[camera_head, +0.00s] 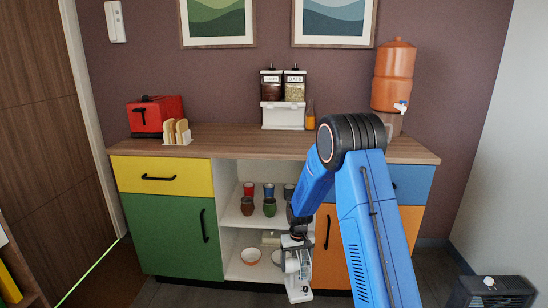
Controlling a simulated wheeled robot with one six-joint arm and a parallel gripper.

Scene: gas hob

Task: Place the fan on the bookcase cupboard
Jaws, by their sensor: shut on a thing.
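My gripper (297,284) hangs low at the end of my blue arm, in front of the open shelves of the cupboard. It is shut on a small white and grey thing, which seems to be the fan; its shape is hard to tell from the gripper's own pale parts. The cupboard (230,142) has a wooden top, yellow, green, blue and orange fronts and an open middle with shelves. A case with upright books (12,284) is cut off at the lower left; I cannot tell which one is the bookcase cupboard.
On the wooden top stand a red toaster (160,112), a toast rack (177,132), a jar dispenser (283,112), a small orange bottle (310,115) and a terracotta water dispenser (393,80). Cups and bowls (251,256) fill the shelves. A black grilled box (492,290) is at the lower right.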

